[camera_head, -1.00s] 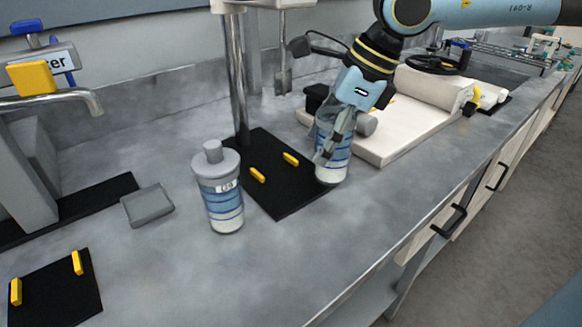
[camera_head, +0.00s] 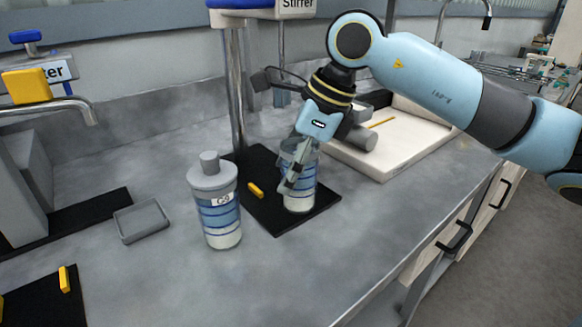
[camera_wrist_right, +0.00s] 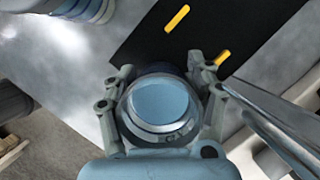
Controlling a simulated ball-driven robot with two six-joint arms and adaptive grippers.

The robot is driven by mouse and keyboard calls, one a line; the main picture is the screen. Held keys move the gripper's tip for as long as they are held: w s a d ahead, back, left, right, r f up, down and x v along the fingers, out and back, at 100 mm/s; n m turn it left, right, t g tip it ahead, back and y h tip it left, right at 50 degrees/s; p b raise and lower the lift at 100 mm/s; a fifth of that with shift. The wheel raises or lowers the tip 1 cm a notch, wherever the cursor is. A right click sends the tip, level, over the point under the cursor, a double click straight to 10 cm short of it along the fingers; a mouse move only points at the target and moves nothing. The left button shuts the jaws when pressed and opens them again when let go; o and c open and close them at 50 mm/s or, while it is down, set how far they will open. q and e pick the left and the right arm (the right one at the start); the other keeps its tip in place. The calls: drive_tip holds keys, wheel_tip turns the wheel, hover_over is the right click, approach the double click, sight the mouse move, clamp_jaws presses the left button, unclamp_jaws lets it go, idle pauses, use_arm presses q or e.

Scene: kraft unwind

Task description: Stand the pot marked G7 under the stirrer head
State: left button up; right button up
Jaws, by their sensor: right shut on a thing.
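My right gripper (camera_head: 293,180) is shut on an open-topped clear pot (camera_head: 304,194) with blue bands and pale contents. It holds the pot upright over the right part of the stirrer's black base (camera_head: 262,212); I cannot tell if it touches. No mark on this pot is readable. In the right wrist view the pot's open mouth (camera_wrist_right: 160,102) sits between the fingers, beside the black base (camera_wrist_right: 215,25). The stirrer head (camera_head: 250,13) is above, on a metal post (camera_head: 235,95). One yellow stop (camera_head: 256,190) shows left of the pot in the head view. My left gripper is out of view.
A lidded pot (camera_head: 216,205) with blue bands, its label seemingly G9, stands just left of the base. A grey tray (camera_head: 142,221) and another black base (camera_head: 45,302) lie further left. A white slab (camera_head: 385,150) is behind right. The front counter is clear.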

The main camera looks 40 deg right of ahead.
drive_tip(key=shift+f, duration=0.15)
drive_tip(key=o, duration=1.4)
drive_tip(key=shift+c, duration=0.2)
drive_tip(key=shift+r, duration=0.25)
drive_tip(key=shift+d+r, duration=0.15)
drive_tip(key=shift+r, duration=0.1)
drive_tip(key=s+d+r+p, duration=0.4)
drive_tip(key=s+d+p, duration=0.4)
drive_tip(key=s+p, duration=0.3)
drive_tip(key=p, duration=0.4)
drive_tip(key=shift+p, duration=0.4)
